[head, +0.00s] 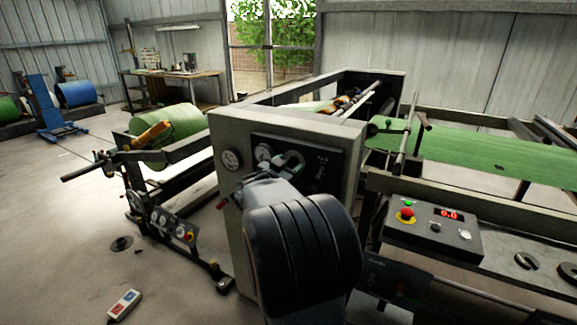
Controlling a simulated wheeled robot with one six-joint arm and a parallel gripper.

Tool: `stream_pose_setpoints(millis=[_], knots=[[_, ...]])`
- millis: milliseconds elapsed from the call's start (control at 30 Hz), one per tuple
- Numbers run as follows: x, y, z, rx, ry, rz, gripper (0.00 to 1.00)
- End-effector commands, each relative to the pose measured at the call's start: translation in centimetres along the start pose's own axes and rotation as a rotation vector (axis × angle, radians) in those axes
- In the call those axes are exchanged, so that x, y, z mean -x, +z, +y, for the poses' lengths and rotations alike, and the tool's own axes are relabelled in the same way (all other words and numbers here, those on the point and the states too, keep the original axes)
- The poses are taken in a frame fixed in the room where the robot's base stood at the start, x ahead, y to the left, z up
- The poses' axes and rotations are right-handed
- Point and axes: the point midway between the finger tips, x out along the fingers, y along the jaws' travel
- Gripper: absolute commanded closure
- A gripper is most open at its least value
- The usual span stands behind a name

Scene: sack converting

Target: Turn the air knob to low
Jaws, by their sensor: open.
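A grey machine cabinet (232,200) stands in the middle of the head view. I cannot make out the air knob for certain; my gripper and arm cover part of the panel. Small dark fittings and markings show at the panel's right side.
A control box (455,241) with a red button (405,215) and a lit display stands at the right. Green sheet (470,150) runs behind it. A green roll (176,127) on a stand is at the left. A pendant (124,304) lies on the floor, which is otherwise mostly clear at left.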

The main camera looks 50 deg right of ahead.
Motion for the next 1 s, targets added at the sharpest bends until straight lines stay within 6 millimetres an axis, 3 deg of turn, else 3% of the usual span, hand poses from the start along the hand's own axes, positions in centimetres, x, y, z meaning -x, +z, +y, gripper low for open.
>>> stream_pose_setpoints(millis=[267, 800, 1000], knots=[[-0.13, 0.0, 0.01, 0.0, 0.0, 0.0, 0.42], [-0.11, 0.0, 0.02, 0.0, 0.001, 0.0, 0.91], [-0.1, 0.27, 0.08, 0.013, 0.0, 0.003, 0.91]])
